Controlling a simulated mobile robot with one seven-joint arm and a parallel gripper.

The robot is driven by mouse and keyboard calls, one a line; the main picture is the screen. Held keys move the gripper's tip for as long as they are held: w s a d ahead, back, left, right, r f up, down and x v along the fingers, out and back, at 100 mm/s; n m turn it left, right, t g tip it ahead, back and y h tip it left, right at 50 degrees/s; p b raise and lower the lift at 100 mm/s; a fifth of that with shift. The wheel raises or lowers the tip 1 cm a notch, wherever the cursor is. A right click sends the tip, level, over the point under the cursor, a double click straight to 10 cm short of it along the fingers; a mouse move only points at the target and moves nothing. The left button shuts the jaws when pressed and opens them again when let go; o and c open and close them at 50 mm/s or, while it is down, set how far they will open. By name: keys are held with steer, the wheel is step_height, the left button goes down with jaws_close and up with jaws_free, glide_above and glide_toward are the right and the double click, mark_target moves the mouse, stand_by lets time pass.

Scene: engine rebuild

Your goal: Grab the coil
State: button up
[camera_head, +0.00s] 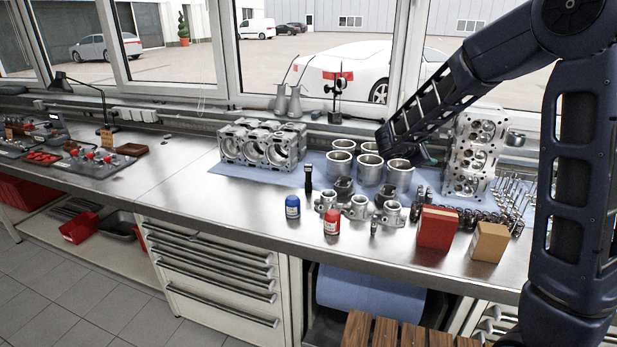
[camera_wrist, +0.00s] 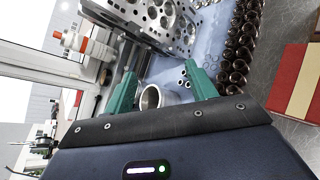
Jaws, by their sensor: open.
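I see no single part that I can clearly name as the coil. A row of small dark, ring-like parts that look like coil springs (camera_wrist: 238,45) runs down the right of the wrist view. A similar dark cluster shows behind the boxes in the head view (camera_head: 482,215). My gripper (camera_wrist: 163,78) is open, with its two green fingers apart and nothing seen held. A metal cylinder sleeve (camera_wrist: 152,97) shows between and beyond the fingers. In the head view my arm's end is over the back of the bench, near the sleeves (camera_head: 399,176), and mostly hides the fingers.
A cylinder head (camera_head: 474,150) stands upright at the back right. An engine block (camera_head: 262,145) sits left on blue cloth. The bench's left middle is clear.

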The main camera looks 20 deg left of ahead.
steer(key=w+a+f+n+t+y, duration=0.1)
steer(key=a+f+n+t, duration=0.15)
steer(key=a, duration=0.35)
steer(key=w+a+f+n+t+y, duration=0.1)
steer(key=a+n, duration=0.2)
steer(key=a, duration=0.4)
steer(key=n+t+y, duration=0.3)
steer(key=n+y, duration=0.7)
steer(key=n, duration=0.2)
glide_toward(308, 167)
steer(key=x, duration=1.1)
steer(key=shift+f, duration=0.1)
steer(key=shift+c, duration=0.5)
steer(key=c, duration=1)
